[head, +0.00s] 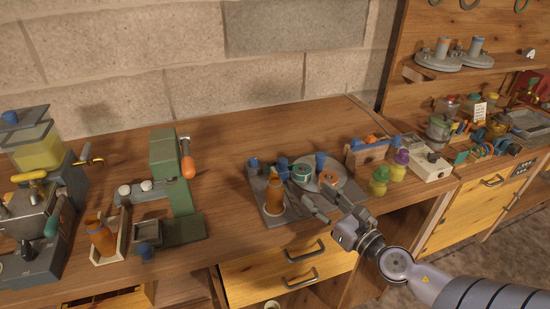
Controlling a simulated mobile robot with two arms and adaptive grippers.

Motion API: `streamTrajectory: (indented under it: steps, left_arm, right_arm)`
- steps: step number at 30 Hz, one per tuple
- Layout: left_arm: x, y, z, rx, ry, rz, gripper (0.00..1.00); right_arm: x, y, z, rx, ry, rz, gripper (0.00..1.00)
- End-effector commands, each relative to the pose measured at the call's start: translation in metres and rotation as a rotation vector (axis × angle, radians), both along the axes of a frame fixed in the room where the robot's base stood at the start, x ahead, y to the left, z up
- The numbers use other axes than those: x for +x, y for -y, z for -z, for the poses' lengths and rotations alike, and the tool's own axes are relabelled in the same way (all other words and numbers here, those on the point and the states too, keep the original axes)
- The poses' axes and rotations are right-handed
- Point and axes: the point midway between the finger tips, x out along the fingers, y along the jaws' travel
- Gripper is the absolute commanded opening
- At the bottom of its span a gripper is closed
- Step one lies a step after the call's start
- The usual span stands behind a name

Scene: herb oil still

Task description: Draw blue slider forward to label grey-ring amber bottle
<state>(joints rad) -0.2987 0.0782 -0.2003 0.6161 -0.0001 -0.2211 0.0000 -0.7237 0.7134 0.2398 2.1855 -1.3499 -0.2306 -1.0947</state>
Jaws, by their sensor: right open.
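An amber bottle (274,196) stands upright on the grey plate of a labelling device (271,222) near the middle of the bench; its ring is too small to make out. Blue parts stand up behind and beside the bottle, one just behind it (283,164), one at the left (253,164) and one at the right (320,160). I cannot tell which is the slider. A teal-rimmed roll (301,172) and a grey disc (327,181) sit at the right of the device. My right gripper (323,200) is open and empty, at the device's front right, apart from the bottle. My left gripper is out of view.
A green press (166,170) with an orange handle stands left, beside another amber bottle (101,237) in a wooden holder. A still-like apparatus (36,215) is at far left. Yellow-green jars (379,181) and a white box (431,165) stand right. Bench between press and device is clear.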

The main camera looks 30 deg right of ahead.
Motion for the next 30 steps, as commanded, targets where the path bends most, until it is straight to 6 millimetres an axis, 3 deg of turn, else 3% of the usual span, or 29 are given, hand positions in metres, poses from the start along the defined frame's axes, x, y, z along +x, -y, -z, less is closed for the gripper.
streamTrajectory:
  steps: [4,13,30]
  left_arm:
    - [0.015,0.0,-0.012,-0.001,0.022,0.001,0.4]
    - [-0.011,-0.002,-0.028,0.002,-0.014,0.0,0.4]
    - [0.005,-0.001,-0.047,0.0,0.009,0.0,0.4]
  right_arm:
    - [0.018,0.0,-0.004,0.001,0.002,0.0,0.43]
    - [0.067,-0.001,-0.003,0.003,0.002,0.003,0.43]
    - [0.157,-0.003,0.001,0.005,0.0,0.003,0.43]
